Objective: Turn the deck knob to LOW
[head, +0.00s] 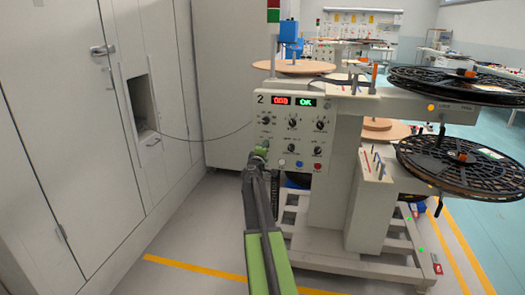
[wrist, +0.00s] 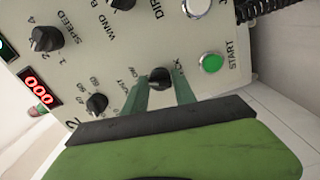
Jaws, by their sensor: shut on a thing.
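The station's control panel (head: 290,135) faces me in the head view, and it fills much of the wrist view. My gripper (head: 259,158) is at the lower left of this panel. In the wrist view its two green fingers (wrist: 161,86) are shut on a small black knob (wrist: 160,76), one on each side. A partly hidden label ending in "CK" is beside this knob, and a small word that looks like "LOW" is near the left finger. The knob's pointer cannot be made out.
Close by are another black knob (wrist: 97,103), the SPEED knob (wrist: 46,38) and the green START button (wrist: 212,62). The red display (head: 281,100) reads zeros; the green one (head: 306,102) reads OK. Black reels (head: 452,85) stand out on the right. A thin cable (head: 205,138) runs left to a wall recess.

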